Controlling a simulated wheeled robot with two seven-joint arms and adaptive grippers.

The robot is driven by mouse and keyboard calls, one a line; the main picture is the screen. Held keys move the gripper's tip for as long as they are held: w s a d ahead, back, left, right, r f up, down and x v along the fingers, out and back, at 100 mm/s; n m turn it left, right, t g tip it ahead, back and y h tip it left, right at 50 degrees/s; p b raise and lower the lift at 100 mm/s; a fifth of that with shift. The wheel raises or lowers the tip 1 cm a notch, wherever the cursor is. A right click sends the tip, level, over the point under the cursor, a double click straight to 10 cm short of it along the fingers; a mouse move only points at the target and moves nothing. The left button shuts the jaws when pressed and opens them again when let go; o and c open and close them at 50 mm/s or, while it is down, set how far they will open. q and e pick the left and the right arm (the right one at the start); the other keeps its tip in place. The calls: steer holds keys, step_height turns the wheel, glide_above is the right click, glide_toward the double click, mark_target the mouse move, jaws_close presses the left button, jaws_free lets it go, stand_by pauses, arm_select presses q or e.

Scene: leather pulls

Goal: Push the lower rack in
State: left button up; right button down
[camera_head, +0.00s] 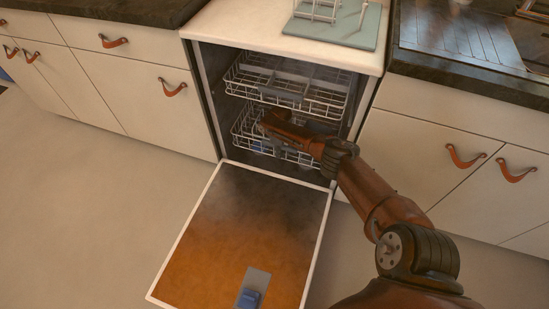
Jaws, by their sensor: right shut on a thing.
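The dishwasher stands open, its door (240,225) folded down flat in front of it. The lower rack (243,139) is a white wire basket, inside the opening beneath the upper rack. My right arm comes in from the lower right and reaches across the front of the lower rack. My right gripper (264,126) is at this rack, shut on its wire; the fingertips are small and dark, and the arm hides the rack's right part. My left gripper is not in view.
The upper rack (311,91) sits just above my right gripper and forearm. Cabinets with leather pulls flank the dishwasher. A dish rack on a pale mat (332,32) stands on the white top. The floor at left (90,190) is clear.

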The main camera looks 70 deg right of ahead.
steer(key=shift+d, duration=0.25)
steer(key=shift+d+r, duration=0.1)
steer(key=c, duration=2.2)
jaws_free()
steer(key=shift+o, duration=0.2)
steer(key=shift+a, duration=0.2)
